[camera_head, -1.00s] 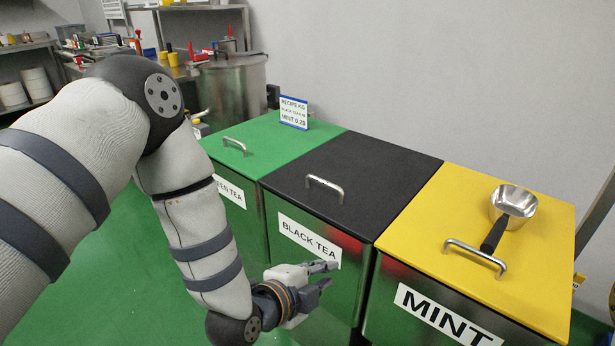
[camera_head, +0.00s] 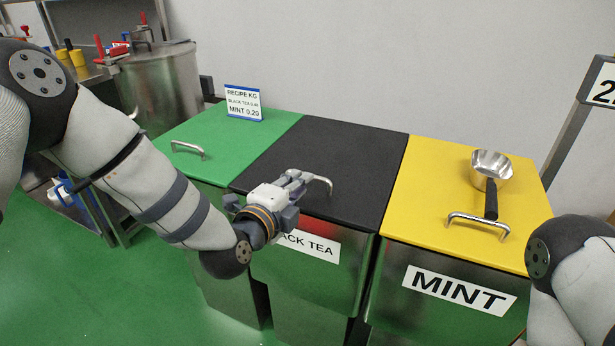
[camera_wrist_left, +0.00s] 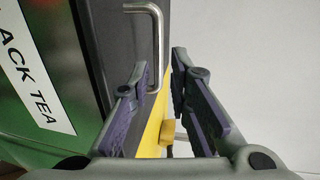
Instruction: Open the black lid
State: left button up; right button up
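The black lid (camera_head: 340,165) lies closed on the middle bin, labelled BLACK TEA. Its bent metal handle (camera_head: 326,182) stands near the front edge, partly hidden behind my left gripper (camera_head: 300,180). In the left wrist view, the handle (camera_wrist_left: 157,45) shows at the upper middle, in front of the fingers. My left gripper (camera_wrist_left: 160,75) is open there, with a clear gap between its two fingers. The handle's lower end reaches close to the left finger; I cannot tell whether they touch. My right gripper is out of view.
A green lid (camera_head: 215,150) with a handle and recipe sign (camera_head: 243,103) is on the left. A yellow lid (camera_head: 440,190) on the MINT bin, right, carries a metal scoop (camera_head: 491,172). My right arm shows at the right edge. A wall stands behind the bins.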

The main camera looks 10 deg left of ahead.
pick_arm(q)
jog(key=x, duration=0.3)
jog(key=b+x, duration=0.1)
jog(key=x, duration=0.1)
jog(key=shift+f, duration=0.3)
jog(key=shift+w+d+r, duration=0.1)
jog(key=shift+w, duration=0.35)
grip_shut()
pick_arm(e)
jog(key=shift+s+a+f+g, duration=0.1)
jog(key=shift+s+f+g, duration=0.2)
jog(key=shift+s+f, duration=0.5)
pick_arm(q)
jog(key=shift+r, duration=0.1)
